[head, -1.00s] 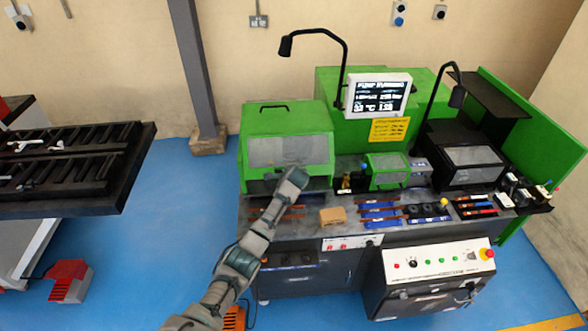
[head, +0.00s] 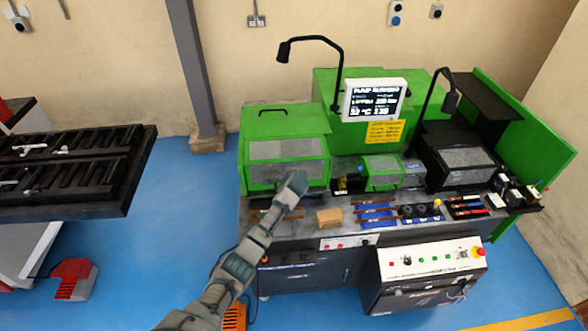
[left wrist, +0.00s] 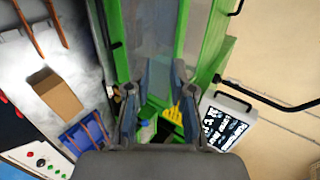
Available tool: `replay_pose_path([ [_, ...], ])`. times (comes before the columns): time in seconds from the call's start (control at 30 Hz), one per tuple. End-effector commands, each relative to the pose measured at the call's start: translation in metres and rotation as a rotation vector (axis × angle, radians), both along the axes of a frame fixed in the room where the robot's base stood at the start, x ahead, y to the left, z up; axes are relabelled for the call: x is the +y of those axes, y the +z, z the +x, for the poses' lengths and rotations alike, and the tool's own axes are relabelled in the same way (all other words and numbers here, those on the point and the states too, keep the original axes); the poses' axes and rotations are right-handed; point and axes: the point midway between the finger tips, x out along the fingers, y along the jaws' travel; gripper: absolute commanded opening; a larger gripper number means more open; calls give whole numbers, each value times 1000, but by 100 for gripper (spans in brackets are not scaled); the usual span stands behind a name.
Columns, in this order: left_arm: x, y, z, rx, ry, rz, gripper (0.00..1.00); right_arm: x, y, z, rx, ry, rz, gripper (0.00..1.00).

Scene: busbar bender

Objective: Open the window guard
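The window guard (head: 287,122) is the green cover with a clear pane on the left of the machine. A black handle (head: 272,108) is on its top. A green bar crosses its front, with a grey area below. My left gripper (head: 294,182) is in front of the guard's lower right part; I cannot tell whether it touches. My right gripper is not in view.
A cardboard-coloured block (head: 330,218) and blue trays (head: 376,214) with bars lie on the bench below. A black lamp arm and a display (head: 375,98) stand right of the guard. A black rack (head: 70,172) is at the left, with blue floor between.

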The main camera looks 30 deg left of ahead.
Motion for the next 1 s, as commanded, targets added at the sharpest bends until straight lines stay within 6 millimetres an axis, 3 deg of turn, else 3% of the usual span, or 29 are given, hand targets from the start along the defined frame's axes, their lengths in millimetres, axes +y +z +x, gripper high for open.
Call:
replay_pose_path([
  [0.1, -3, 10, -6, -1, -1, 1, 23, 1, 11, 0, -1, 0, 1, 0],
  [1.0, -29, 56, -47, 0, 0, 0, 23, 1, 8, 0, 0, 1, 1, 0],
])
